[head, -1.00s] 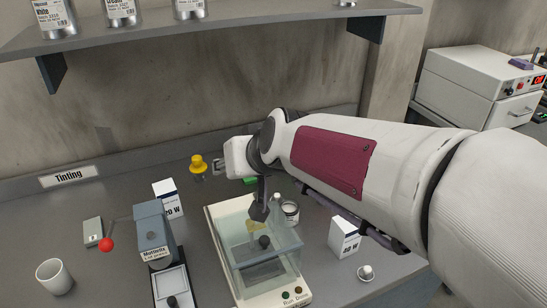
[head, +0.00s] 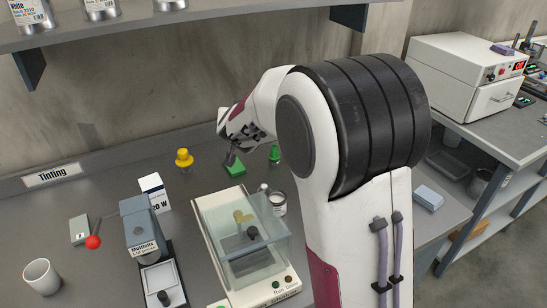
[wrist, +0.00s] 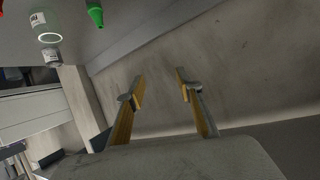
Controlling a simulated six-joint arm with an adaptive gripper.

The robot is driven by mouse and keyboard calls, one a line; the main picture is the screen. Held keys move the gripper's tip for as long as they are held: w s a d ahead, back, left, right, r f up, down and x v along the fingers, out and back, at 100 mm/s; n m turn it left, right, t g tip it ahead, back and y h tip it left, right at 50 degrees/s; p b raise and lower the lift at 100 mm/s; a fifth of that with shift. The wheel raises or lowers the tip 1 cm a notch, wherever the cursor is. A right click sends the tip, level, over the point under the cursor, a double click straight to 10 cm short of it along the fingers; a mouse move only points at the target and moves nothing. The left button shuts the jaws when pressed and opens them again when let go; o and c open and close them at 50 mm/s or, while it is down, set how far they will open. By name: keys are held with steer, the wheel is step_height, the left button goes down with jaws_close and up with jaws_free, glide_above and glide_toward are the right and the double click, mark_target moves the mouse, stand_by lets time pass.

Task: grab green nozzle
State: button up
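The green nozzle (head: 275,154) stands at the back of the bench in the head view, just left of my arm. It also shows at the top left of the wrist view (wrist: 95,13), tapering to a narrow tip. My gripper (wrist: 160,78) is open, with its two fingers apart and nothing between them. Behind them is the wall. In the head view my gripper (head: 230,157) is partly hidden by my wrist and lies left of the green nozzle, apart from it.
A yellow nozzle (head: 184,160) stands to the left. A clear-walled balance (head: 245,245) and a small can (head: 278,203) are in front. The wall (head: 160,110) is close behind.

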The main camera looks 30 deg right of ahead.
steer(key=w+d+f+m+g+h, duration=0.1)
steer(key=w+d+f+h, duration=0.1)
steer(key=d+f, duration=0.3)
steer(key=w+d+f+m+g+h, duration=0.1)
steer(key=d+f+m+h, duration=0.1)
steer(key=d+f, duration=0.3)
steer(key=shift+w+d+f+h, duration=0.2)
steer(key=shift+w+d+h, duration=0.2)
steer(key=shift+h, duration=0.4)
glide_toward(274, 155)
steer(key=w, duration=0.1)
steer(key=w+d+r, duration=0.1)
steer(key=w+d, duration=0.1)
steer(key=shift+d+r, duration=0.15)
steer(key=shift+r, duration=0.15)
steer(key=shift+w+d+f, duration=0.15)
steer(key=shift+w+f, duration=0.05)
steer(key=shift+f, duration=0.05)
steer(key=shift+w+d+f, duration=0.2)
steer(key=shift+w+d, duration=0.15)
steer(key=shift+w, duration=0.05)
steer(key=shift+x, duration=2.9)
